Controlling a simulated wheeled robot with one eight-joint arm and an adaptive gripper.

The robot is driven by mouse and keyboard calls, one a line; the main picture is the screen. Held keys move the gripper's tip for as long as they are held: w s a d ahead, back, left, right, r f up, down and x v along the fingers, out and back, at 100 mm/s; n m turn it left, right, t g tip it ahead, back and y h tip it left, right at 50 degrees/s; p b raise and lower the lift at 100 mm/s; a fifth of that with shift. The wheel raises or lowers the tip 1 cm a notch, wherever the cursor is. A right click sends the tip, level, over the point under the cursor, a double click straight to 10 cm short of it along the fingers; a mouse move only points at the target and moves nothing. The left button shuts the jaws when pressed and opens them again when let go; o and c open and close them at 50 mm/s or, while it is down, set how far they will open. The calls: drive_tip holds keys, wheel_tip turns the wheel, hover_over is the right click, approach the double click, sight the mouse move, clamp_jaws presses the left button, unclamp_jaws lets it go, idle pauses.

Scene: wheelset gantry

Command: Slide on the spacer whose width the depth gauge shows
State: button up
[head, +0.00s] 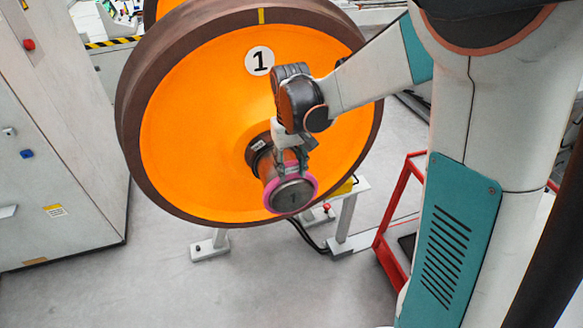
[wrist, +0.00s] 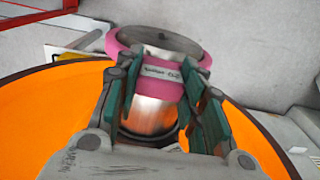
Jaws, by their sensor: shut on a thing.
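A pink spacer ring (head: 316,184) sits around the outer end of the wheelset's axle (head: 269,170). The round grey end face (head: 293,196) shows inside the ring. My gripper (head: 290,170) reaches down from above and is shut on the pink ring. In the wrist view the gripper's fingers (wrist: 163,70) lie on both sides of the ring (wrist: 118,46), which bears a label too blurred to read. The bare metal axle (wrist: 155,112) shows between the fingers, towards the wheel. The depth gauge is not in view.
The large orange wheel (head: 190,120), marked 1, stands close behind my gripper. A grey cabinet (head: 50,150) is at the left. A red frame (head: 393,215) and a light metal stand (head: 345,220) are at the lower right. The floor in front is clear.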

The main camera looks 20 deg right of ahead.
drive_tip(key=shift+w+b, duration=0.4)
drive_tip(key=shift+w, duration=5.65)
drive_tip(key=shift+s, duration=0.15)
drive_tip(key=shift+s, duration=7.25)
